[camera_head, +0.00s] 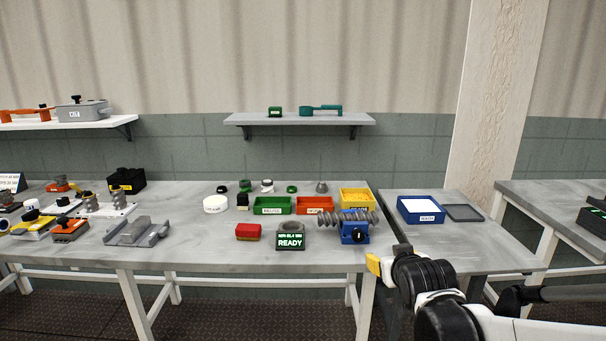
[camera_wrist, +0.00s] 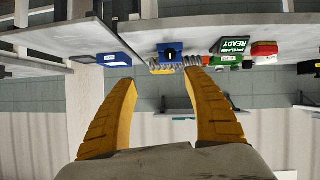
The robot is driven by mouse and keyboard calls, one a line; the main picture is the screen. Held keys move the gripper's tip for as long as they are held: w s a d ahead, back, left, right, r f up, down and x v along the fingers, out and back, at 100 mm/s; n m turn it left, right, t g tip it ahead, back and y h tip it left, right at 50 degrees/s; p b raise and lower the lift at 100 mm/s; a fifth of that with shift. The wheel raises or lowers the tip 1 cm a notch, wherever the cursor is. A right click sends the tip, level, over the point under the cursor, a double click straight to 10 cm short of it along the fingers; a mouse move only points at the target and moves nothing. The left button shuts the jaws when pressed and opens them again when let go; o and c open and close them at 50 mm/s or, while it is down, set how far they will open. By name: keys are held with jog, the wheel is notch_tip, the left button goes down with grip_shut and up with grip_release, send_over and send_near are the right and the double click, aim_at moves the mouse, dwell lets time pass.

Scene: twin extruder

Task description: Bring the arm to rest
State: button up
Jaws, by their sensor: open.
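My gripper (camera_head: 374,264) is in front of the tables at the lower right of the head view, at the end of my black and white arm. In the wrist view its two yellow fingers (camera_wrist: 165,110) are spread wide apart with nothing between them. The wrist picture is upside down, with the table edges at the top. Beyond the fingers stands a blue fixture (camera_wrist: 171,52) bearing a grey screw. In the head view this blue fixture (camera_head: 354,234) and the screw (camera_head: 335,218) are at the right end of the long table, left of and beyond my gripper.
The long table (camera_head: 200,256) also bears a READY display (camera_head: 290,237), a red block (camera_head: 248,231), and green (camera_head: 272,206), orange (camera_head: 314,206) and yellow (camera_head: 356,199) bins. A blue bin (camera_head: 421,209) stands on the side table (camera_head: 460,257). Its front part is bare.

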jog(key=s+f+g, duration=0.1)
jog(key=s+g, duration=0.1)
jog(key=s, duration=1.1)
jog(key=s+a+f+m+g, duration=0.1)
jog(key=s+f+g, duration=0.1)
jog(key=s, duration=1.1)
jog(key=shift+s+a+f+g+y, duration=0.2)
jog(key=shift+a+f+g+y, duration=0.15)
jog(key=shift+g, duration=0.35)
